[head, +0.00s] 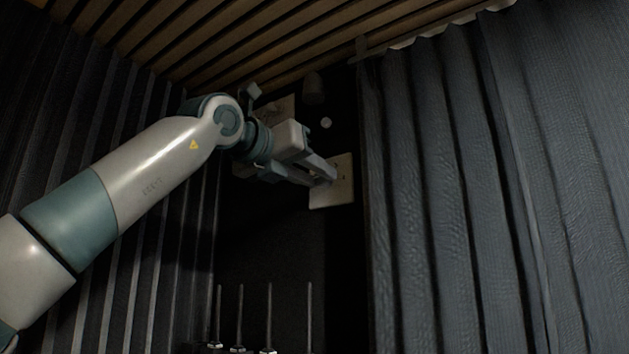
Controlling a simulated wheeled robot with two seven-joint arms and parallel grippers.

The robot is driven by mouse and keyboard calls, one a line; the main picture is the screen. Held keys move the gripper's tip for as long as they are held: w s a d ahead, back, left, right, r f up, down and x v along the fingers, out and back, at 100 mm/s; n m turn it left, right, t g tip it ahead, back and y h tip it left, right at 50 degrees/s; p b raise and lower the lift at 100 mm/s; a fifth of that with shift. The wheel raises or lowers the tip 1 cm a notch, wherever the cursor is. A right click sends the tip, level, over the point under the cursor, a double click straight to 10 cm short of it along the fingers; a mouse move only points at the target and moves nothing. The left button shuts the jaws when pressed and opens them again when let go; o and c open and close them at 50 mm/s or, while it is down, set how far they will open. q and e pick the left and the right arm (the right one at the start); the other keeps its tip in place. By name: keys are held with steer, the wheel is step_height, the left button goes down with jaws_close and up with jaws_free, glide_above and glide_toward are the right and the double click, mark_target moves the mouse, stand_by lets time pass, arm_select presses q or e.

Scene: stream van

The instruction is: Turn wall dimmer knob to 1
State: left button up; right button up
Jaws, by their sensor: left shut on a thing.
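A pale wall plate (341,192) is fixed on the dark wall near the middle of the head view. My left arm comes in from the left, and my left gripper (326,174) reaches the plate. Its fingers are shut on the dimmer knob at the plate's face. The knob is mostly hidden by the fingers. The marks on the plate are too small and dark to read, so the knob's setting cannot be told. My right gripper is not in view.
A grey curtain (480,200) hangs close to the right of the plate. Dark ribbed panels (70,130) cover the left side, and wooden slats (270,30) run overhead. Several thin upright rods (269,310) stand below.

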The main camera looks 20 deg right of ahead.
arm_select(q)
steer(key=shift+f+n, duration=0.2)
steer(key=shift+n, duration=0.2)
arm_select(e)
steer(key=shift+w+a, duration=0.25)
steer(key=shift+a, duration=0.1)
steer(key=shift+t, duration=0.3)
arm_select(q)
steer(key=o, duration=1.1)
steer(key=shift+c, duration=0.2)
steer(key=shift+s+a+r, duration=0.1)
steer(key=shift+a, duration=0.05)
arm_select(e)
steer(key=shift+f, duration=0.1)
arm_select(q)
steer(key=shift+s+a+b, duration=0.35)
steer(key=shift+a+b, duration=0.1)
steer(key=shift+b, duration=0.1)
steer(key=b+v, duration=0.4)
steer(key=v, duration=1.2)
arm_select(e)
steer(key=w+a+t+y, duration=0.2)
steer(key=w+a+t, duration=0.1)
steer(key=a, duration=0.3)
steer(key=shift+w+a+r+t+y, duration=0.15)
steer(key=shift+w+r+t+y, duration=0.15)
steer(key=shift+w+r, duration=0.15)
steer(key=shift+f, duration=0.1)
